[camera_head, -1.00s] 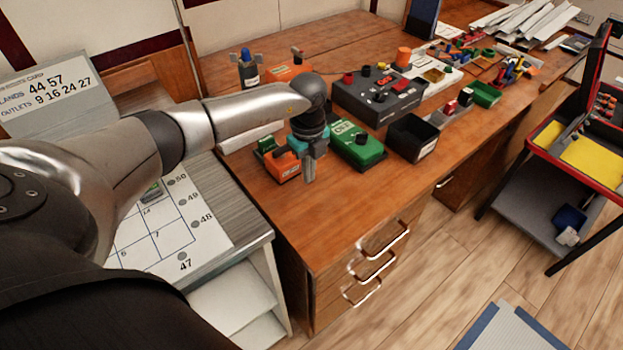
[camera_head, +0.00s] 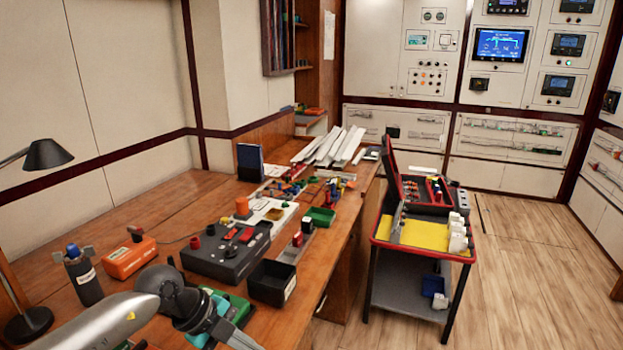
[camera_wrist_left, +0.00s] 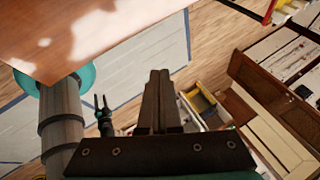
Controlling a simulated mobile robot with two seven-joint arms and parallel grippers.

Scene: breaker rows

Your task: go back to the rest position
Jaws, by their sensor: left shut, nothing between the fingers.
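My left arm (camera_head: 95,325) comes in at the bottom left of the head view. My left gripper (camera_head: 235,338) is at the bottom edge there, partly cut off, in front of a green device on the wooden bench. In the left wrist view my left gripper (camera_wrist_left: 160,75) has its two fingers together with nothing between them. The fingers show against the floor and furniture, apart from any object.
The bench (camera_head: 150,215) holds a black control box (camera_head: 225,253), an open black bin (camera_head: 272,283), an orange device (camera_head: 130,257) and a dark bottle (camera_head: 84,277). A desk lamp (camera_head: 45,155) stands at left. A red-edged cart (camera_head: 425,245) stands right, with open floor beyond.

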